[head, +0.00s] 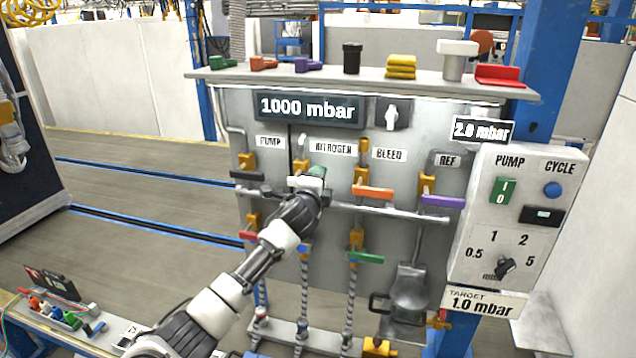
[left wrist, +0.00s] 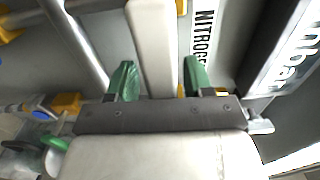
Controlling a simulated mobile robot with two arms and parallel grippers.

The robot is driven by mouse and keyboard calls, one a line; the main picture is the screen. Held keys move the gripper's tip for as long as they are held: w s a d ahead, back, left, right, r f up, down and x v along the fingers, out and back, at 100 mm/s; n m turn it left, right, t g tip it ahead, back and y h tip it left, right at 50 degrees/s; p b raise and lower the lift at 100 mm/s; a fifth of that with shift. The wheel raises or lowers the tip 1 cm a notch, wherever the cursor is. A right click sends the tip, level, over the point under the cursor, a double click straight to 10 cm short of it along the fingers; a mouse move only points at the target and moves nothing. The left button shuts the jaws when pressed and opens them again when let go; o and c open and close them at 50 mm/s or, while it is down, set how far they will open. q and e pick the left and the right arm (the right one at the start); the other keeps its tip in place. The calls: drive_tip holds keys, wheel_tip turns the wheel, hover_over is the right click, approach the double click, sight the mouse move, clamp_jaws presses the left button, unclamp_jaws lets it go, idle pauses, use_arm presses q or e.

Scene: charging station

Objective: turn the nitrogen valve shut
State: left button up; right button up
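The nitrogen valve has a white bar handle (head: 303,182) and a yellow body, below the NITROGEN label (head: 333,149) on the grey panel. The handle lies roughly level in the head view. My left gripper (head: 314,176) is at this valve, and its arm hides part of it. In the left wrist view, the white handle (left wrist: 153,45) runs between the green fingertips of the left gripper (left wrist: 160,82). The fingers are apart on either side of it, with a small gap at the right finger. Contact at the left finger is unclear. My right gripper is not in view.
The pump valve (head: 247,174) is close on the left; the bleed valve's orange handle (head: 373,192) is close on the right. A purple handle (head: 442,202) is farther right. A grey pipe (head: 385,213) runs below. The display (head: 308,108) reads 1000 mbar.

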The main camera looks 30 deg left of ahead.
use_arm(q)
drive_tip(key=b+v, duration=0.3)
drive_tip(key=v, duration=0.7)
drive_tip(key=shift+s, duration=0.35)
drive_tip(key=shift+d, duration=0.15)
